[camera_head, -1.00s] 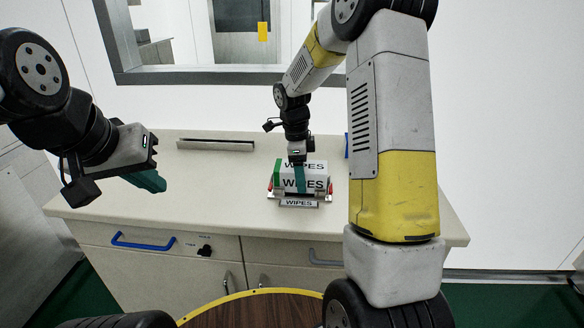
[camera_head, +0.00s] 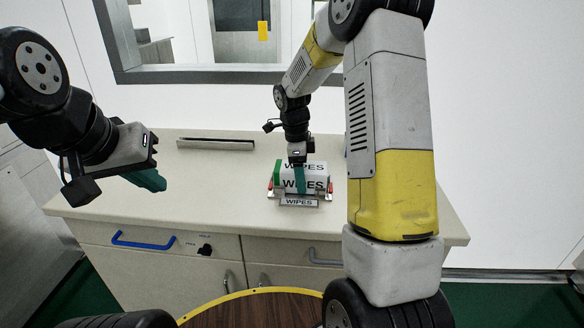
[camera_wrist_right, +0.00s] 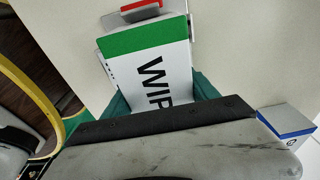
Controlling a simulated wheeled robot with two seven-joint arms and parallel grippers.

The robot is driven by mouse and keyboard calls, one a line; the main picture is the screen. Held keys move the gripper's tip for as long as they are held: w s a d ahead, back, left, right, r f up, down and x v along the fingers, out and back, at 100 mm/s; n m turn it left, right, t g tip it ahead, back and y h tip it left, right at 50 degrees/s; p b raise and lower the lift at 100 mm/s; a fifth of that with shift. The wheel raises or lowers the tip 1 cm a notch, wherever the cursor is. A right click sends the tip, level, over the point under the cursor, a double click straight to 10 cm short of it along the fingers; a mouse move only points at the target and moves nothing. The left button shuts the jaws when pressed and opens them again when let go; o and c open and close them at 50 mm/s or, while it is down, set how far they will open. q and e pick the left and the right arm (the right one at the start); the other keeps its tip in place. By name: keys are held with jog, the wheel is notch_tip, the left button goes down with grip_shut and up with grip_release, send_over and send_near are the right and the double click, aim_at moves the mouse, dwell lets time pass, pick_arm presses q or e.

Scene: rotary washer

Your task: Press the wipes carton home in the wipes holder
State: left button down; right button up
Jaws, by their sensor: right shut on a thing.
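The wipes carton (camera_head: 315,184), white with a green end and black WIPES lettering, sits in the wipes holder (camera_head: 299,203) on the counter. The holder has a WIPES label in front and red parts at its sides. My right gripper (camera_head: 300,180) is above the carton with its teal fingers shut on it. In the right wrist view the carton (camera_wrist_right: 150,65) lies between the two fingers (camera_wrist_right: 163,98), and a red-tabbed end of the holder (camera_wrist_right: 128,18) shows beyond it. The carton's underside is hidden. My left gripper (camera_head: 150,180) hangs at the left, away from the carton; its finger gap is unclear.
A long grey bar (camera_head: 215,144) lies at the back of the counter (camera_head: 220,180). A grey block with a blue stripe (camera_wrist_right: 288,122) stands beside the gripper in the wrist view. Drawers with a blue handle (camera_head: 143,243) are below. The counter's left part is clear.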

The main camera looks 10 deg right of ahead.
jog(key=shift+f, duration=0.1)
jog(key=o, duration=1.8)
jog(key=shift+c, duration=0.2)
jog(key=r, duration=0.7)
jog(key=shift+w+a+r, duration=0.1)
jog(key=shift+a, duration=0.3)
jog(key=s+r+n+t+y, duration=0.1)
jog(key=s+r+n+t, duration=0.1)
jog(key=s+r+n, duration=0.2)
jog(key=s+a+r+n+t+y, duration=0.1)
jog(key=s+r+n, duration=0.3)
jog(key=s+n, duration=0.6)
jog(key=s+r+n+t+y, duration=0.1)
jog(key=s+r+n+t, duration=0.2)
jog(key=s+n, duration=0.4)
jog(key=s+r, duration=0.1)
jog(key=s, duration=0.2)
jog(key=shift+s+a+r+n+t+y, duration=0.2)
jog(key=shift+a+r+n+t+y, duration=0.1)
jog(key=shift+a+r+n, duration=0.1)
